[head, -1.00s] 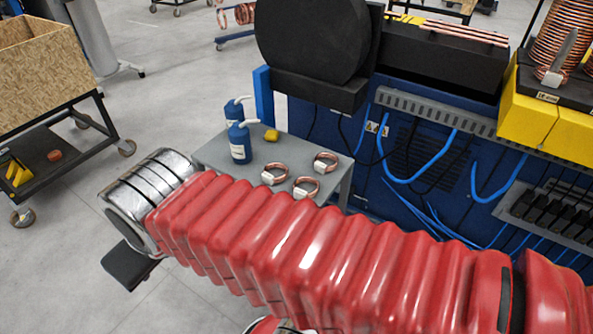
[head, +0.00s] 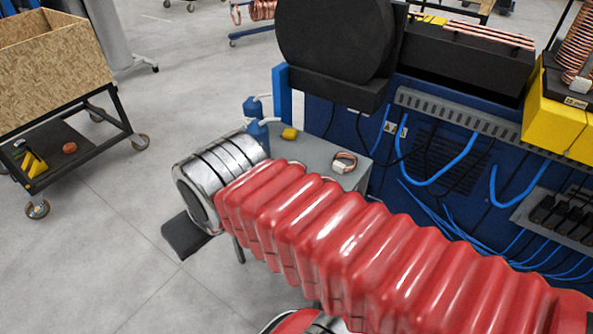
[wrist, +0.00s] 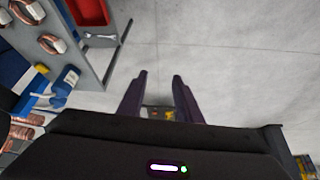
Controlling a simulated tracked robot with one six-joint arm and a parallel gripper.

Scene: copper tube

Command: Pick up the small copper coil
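A small copper coil (head: 344,162) with a white tag lies on the grey table (head: 318,150). My red sleeved arm covers most of the table's front and hides most of the other coils there. In the wrist view, one copper coil (wrist: 50,44) lies on the table near its edge and another coil (wrist: 24,9) is in the upper left corner. My gripper (wrist: 159,76) is open and empty. Its two dark fingers point over bare floor, to the right of the table and apart from the coils. The fingers are hidden in the head view.
A red tray (wrist: 90,10) shows below the tabletop level in the wrist view. A blue machine (head: 350,125) stands behind the table. A wooden box cart (head: 55,60) is at the left. Floor between is clear.

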